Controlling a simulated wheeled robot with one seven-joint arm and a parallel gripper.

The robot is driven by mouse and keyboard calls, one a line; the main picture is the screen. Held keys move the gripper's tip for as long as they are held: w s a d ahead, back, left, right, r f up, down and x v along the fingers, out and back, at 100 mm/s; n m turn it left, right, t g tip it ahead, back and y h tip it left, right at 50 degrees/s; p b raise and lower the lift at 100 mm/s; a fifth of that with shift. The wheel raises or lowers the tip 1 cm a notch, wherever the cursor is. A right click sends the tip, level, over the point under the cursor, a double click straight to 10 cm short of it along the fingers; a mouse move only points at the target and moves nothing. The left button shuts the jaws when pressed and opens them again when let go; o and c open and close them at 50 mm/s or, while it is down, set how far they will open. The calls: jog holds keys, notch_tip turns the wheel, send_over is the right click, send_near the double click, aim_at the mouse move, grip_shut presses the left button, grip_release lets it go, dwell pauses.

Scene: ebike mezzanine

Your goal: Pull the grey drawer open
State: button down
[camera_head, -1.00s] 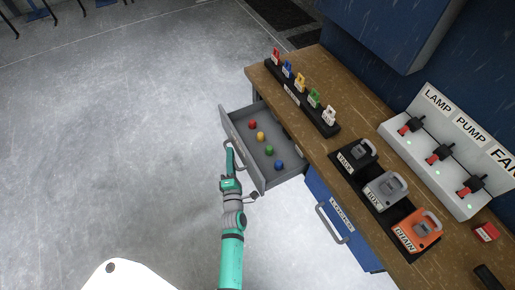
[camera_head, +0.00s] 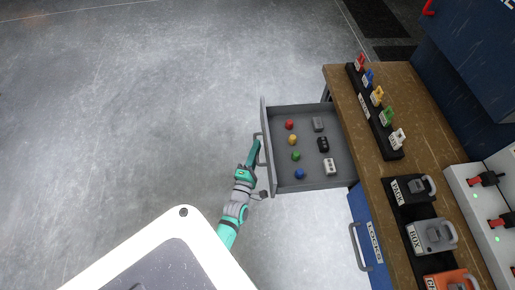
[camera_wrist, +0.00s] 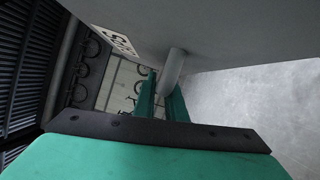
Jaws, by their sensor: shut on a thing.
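The grey drawer (camera_head: 310,183) stands pulled well out from under the wooden workbench in the head view. Inside it lie red, yellow, green and blue round pieces in a row, and a few grey, black and white items nearer the bench. My gripper (camera_head: 256,150) is at the drawer's front, shut on its handle (camera_head: 257,148). In the wrist view my gripper's green fingers (camera_wrist: 160,100) close around the grey handle post (camera_wrist: 173,70), next to the drawer's grey front (camera_wrist: 215,30). The fingertips are partly hidden by the handle.
The wooden workbench (camera_head: 345,90) carries a rack of coloured tags (camera_head: 377,110), padlocks on a black strip (camera_head: 428,232) and a switch panel (camera_head: 475,200). A blue drawer labelled LOCKS (camera_head: 372,240) sits beside the grey one. The floor left of the drawer is clear.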

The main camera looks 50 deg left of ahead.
jog(key=c, duration=1.8)
grip_release()
jog(key=shift+s, duration=0.1)
jog(key=v, duration=1)
jog(key=shift+s+d, duration=0.25)
jog(key=shift+s, duration=0.05)
